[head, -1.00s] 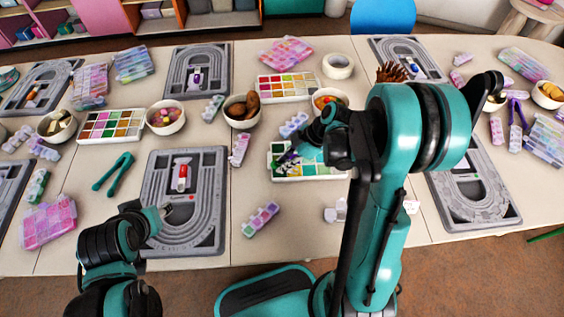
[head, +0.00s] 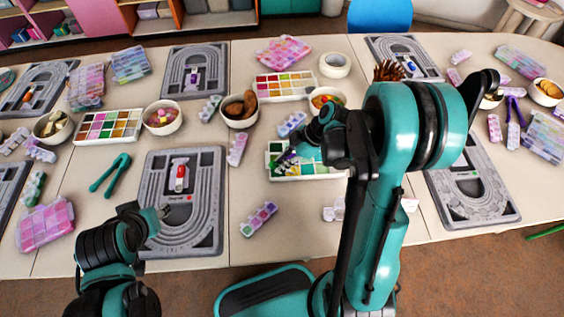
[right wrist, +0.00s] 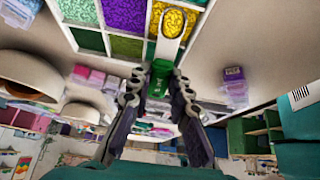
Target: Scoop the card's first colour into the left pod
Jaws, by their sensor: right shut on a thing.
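My right gripper (right wrist: 155,92) is shut on the green handle of a scoop (right wrist: 172,48). In the head view the right gripper (head: 292,157) is at the near tray (head: 310,177), partly hidden by my arm. A small clear pod-like item (head: 334,210) lies in front of the tray; I cannot make out which is the left pod. A small white piece (head: 409,204), perhaps the card, is mostly hidden. My left gripper (head: 163,211) is over a grey bead board; its jaws are unclear.
The grey bead board (head: 154,225) lies left of the tray. A lidded purple strip (head: 259,219) lies between them, towards the front. Bowls (head: 240,122) and another bead tray (head: 284,99) stand behind.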

